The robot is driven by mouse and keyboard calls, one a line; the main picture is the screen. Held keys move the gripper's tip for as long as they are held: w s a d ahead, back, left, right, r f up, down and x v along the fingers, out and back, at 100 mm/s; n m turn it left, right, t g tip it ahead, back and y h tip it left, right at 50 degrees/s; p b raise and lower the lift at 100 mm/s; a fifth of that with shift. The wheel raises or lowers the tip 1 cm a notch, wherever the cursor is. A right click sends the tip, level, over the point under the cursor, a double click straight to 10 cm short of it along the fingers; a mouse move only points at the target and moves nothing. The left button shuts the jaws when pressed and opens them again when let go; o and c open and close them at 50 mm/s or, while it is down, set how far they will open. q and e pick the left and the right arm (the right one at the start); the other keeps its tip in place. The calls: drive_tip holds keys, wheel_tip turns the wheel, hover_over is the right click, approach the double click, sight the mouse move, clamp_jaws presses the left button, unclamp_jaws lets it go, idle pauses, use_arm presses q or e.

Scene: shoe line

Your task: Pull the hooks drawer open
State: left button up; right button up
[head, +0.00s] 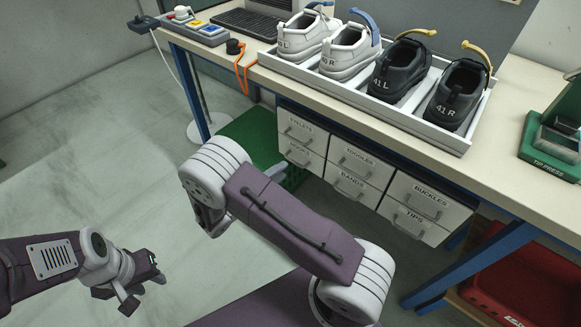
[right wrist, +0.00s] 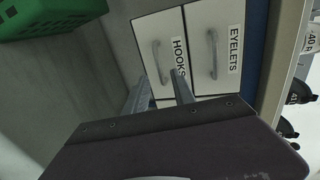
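The hooks drawer (head: 299,155) is a white front under the eyelets drawer, partly covered by my right arm in the head view. In the right wrist view the hooks drawer (right wrist: 171,30) has a grey bar handle (right wrist: 160,62) and looks shut. My right gripper (right wrist: 159,94) is open, its two grey fingers pointing at the drawer front around the handle's near end. Whether they touch the handle cannot be told. In the head view the right gripper is mostly hidden by my arm. My left gripper (head: 144,289) is empty and looks open, low over the floor at left.
The eyelets drawer (right wrist: 217,30) and its handle are right beside. Other drawers, including toggles (head: 356,160) and buckles (head: 429,197), line the bench underside. A green crate (head: 247,128) stands by the hooks drawer. A shoe tray (head: 440,138) sits on the bench. Floor at left is clear.

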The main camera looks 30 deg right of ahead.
drive_tip(key=b+x, duration=0.1)
drive_tip(key=x, duration=0.5)
drive_tip(key=shift+b, duration=0.4)
drive_tip(key=shift+f, duration=0.1)
clamp_jaws()
idle(0.8)
